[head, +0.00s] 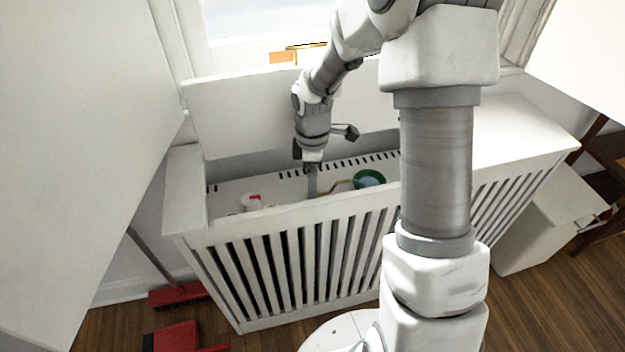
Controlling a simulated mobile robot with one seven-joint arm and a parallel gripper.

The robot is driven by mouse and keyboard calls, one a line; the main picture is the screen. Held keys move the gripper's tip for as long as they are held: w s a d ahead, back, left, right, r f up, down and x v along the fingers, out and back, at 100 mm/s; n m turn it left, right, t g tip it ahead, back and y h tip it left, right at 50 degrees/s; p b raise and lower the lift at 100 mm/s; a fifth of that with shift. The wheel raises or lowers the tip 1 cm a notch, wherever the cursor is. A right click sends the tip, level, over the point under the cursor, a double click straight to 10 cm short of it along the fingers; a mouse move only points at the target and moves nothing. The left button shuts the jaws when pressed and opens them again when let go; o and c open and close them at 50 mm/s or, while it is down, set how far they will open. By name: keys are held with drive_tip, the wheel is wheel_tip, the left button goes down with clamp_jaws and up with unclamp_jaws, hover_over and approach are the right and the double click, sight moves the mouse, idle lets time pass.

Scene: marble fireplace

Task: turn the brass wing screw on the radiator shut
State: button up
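The radiator (226,193) is white, with a row of dark slots along the back of its top. It shows inside a white slatted cover (290,262) whose lid (240,110) stands raised at the back. My gripper (311,188) points down into the opening, near the middle of the radiator. Its fingers look like one narrow grey shape, so I cannot tell whether they are apart or closed on anything. I cannot make out the brass wing screw; it may be too small or hidden by the gripper or the cover's front edge.
A white and red object (251,202) sits left of my gripper in the opening. A green-rimmed round object (369,179) is to the right, with a thin brownish piece (340,185) beside it. A red dustpan (172,337) lies on the floor at lower left.

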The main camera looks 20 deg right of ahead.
drive_tip(key=c, duration=1.4)
drive_tip(key=shift+m, duration=0.4)
drive_tip(key=shift+r+m+p, duration=0.1)
drive_tip(key=shift+m+p, duration=0.55)
drive_tip(key=shift+m, duration=0.35)
drive_tip(key=m+p, duration=0.1)
drive_tip(key=m, duration=0.3)
drive_tip(key=shift+m, duration=0.3)
drive_tip(key=m+p, duration=0.1)
drive_tip(key=m, duration=0.3)
drive_tip(key=shift+p, duration=0.3)
drive_tip(key=shift+m+p, duration=0.35)
drive_tip(key=shift+m, duration=1.35)
